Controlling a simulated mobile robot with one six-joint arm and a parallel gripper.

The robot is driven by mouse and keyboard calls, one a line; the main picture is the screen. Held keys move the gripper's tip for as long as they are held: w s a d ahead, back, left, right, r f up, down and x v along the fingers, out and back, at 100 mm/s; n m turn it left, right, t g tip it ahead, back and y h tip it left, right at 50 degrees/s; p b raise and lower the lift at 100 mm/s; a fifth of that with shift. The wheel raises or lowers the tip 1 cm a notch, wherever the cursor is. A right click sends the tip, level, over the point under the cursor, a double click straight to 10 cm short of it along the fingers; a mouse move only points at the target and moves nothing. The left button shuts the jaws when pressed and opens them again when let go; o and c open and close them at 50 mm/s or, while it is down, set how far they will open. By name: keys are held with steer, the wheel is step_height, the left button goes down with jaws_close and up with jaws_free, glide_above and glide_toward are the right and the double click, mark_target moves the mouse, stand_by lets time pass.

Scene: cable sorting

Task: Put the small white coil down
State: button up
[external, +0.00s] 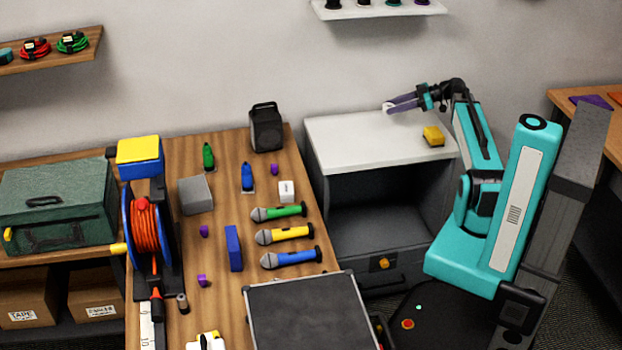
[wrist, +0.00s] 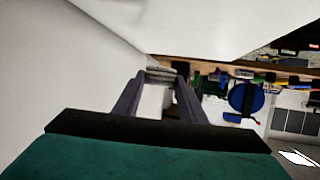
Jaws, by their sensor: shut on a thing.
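My gripper (external: 388,107) is over the back of the white cabinet top (external: 345,150), its fingers pointing left near the wall. It is shut on the small white coil (external: 386,107), of which only a small pale part shows at the fingertips. In the wrist view, my gripper's two dark fingers (wrist: 160,82) stand on either side of a pale thing (wrist: 154,100), seemingly the coil. I cannot tell whether the coil touches the cabinet top.
A yellow block (external: 433,136) sits on the cabinet top's right side, near my arm. The rest of that top is clear. The wooden table (external: 180,230) on the left holds a black speaker (external: 266,130), microphones and an orange cable reel (external: 145,232).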

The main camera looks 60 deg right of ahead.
mark_target(392, 130)
steer(key=shift+f, duration=0.15)
steer(key=shift+f, duration=1.85)
steer(key=shift+f+p, duration=0.4)
steer(key=shift+f, duration=1.65)
steer(key=shift+f, duration=0.1)
steer(key=o, duration=1.2)
steer(key=shift+r, duration=0.2)
